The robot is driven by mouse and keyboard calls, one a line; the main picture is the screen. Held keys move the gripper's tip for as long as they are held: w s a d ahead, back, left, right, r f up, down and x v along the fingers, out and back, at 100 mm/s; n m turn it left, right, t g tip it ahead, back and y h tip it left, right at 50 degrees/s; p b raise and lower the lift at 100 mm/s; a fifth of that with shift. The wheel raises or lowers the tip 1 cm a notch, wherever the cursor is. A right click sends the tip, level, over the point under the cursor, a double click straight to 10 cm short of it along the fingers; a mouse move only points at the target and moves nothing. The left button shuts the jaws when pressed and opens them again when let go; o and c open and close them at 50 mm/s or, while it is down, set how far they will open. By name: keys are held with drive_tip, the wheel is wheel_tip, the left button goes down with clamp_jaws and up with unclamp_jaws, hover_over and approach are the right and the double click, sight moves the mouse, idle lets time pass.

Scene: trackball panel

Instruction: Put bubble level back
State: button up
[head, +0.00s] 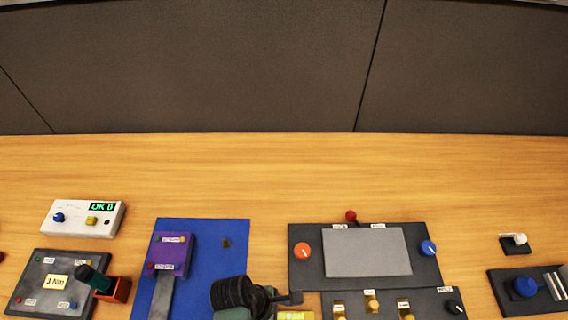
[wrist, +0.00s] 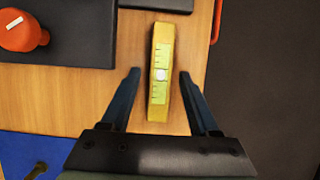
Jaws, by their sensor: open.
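The bubble level, a yellow bar with pale green-yellow vials and a round white spot, lies on the wood table in the wrist view (wrist: 160,104). In the head view only its yellow end (head: 296,315) shows at the bottom edge. My gripper (wrist: 160,73) is open, with one dark finger on each side of the level and a gap visible on both sides. The fingers look apart from it. In the head view my wrist hides part of the table beside the level.
A dark panel with an orange knob (wrist: 22,32) stands near the level, and another dark block edge (wrist: 157,4) lies just beyond its far end. A blue board (head: 205,285) lies left of my gripper. A red edge (wrist: 217,20) shows at right. The table's back is clear.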

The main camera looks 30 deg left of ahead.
drive_tip(key=v, duration=1.2)
drive_tip(key=shift+r+p, duration=0.15)
drive_tip(key=shift+p, duration=0.25)
drive_tip(key=shift+a, duration=0.1)
drive_tip(key=w+a+r+m+t+y, duration=0.2)
drive_tip(key=w+r+m+t+y, duration=0.65)
drive_tip(key=w+r, duration=1.65)
drive_tip(key=d+r+m+t+h, duration=0.1)
drive_tip(key=d+r+m+t, duration=0.2)
drive_tip(key=r, duration=0.6)
drive_tip(key=d+r+m+t+h, duration=0.1)
drive_tip(key=d+r+m+t, duration=0.25)
drive_tip(key=r, duration=0.45)
drive_tip(key=d+r+m+t+h, duration=0.1)
drive_tip(key=d+r+m+t, duration=0.2)
drive_tip(key=r, duration=0.6)
drive_tip(key=s+d+r+m+t+h, duration=0.1)
drive_tip(key=s+d+r+m+t, duration=0.2)
drive_tip(key=s+r, duration=0.2)
drive_tip(key=s+d+r+m+t+h, duration=0.1)
drive_tip(key=s+d+r+m+t, duration=0.2)
drive_tip(key=s+r, duration=0.3)
wheel_tip(320, 180, up, 5)
drive_tip(key=shift+d+r+m+t, duration=0.1)
drive_tip(key=shift+d+m+t, duration=0.3)
drive_tip(key=shift+t, duration=0.1)
